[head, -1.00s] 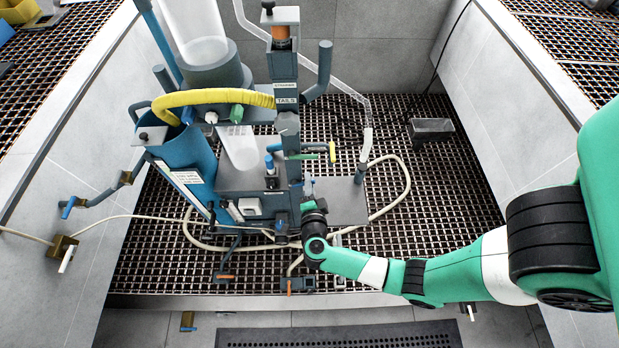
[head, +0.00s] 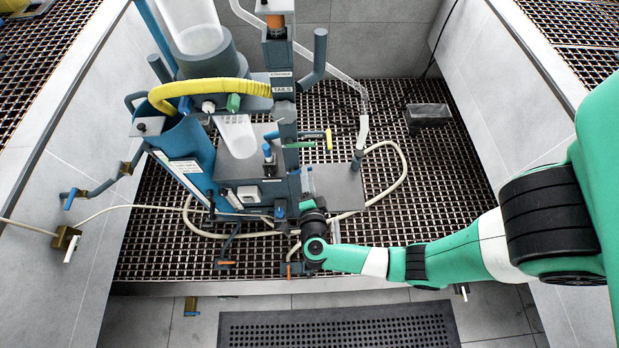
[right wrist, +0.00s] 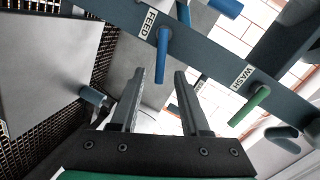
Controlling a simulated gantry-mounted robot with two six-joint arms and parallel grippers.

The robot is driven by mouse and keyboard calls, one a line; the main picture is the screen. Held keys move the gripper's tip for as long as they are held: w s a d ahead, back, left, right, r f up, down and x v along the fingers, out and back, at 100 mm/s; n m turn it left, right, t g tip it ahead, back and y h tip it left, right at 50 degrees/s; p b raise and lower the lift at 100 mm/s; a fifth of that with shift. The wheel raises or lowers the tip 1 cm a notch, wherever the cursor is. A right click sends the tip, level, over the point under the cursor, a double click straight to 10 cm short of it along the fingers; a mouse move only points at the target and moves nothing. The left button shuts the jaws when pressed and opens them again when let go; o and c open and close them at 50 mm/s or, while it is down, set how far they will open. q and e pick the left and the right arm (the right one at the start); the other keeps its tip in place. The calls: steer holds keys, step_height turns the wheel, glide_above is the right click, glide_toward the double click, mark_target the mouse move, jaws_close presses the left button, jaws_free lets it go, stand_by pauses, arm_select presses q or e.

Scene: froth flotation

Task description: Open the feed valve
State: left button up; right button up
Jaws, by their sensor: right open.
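In the right wrist view a blue lever handle (right wrist: 163,55) hangs from a dark bar beside the FEED label (right wrist: 147,22). My right gripper (right wrist: 160,75) is open, its two fingers pointing towards the bar. The blue feed handle lies just beyond the fingertips, in line with the gap, and nothing is held. In the head view my right gripper (head: 308,190) is in front of the flotation column, below the bar with a blue handle (head: 272,135); its fingers are hard to make out there. My left gripper is in neither view.
A green handle (right wrist: 250,105) by the WASH label (right wrist: 241,78) is to the right on the same bar. A yellow-tipped handle (head: 328,139) shows in the head view. A pale hose (head: 400,165) loops over the grating, and a grey box (head: 428,115) stands at right.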

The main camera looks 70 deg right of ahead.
steer(key=p+v, duration=0.1)
steer(key=v, duration=0.7)
steer(key=shift+p, duration=0.4)
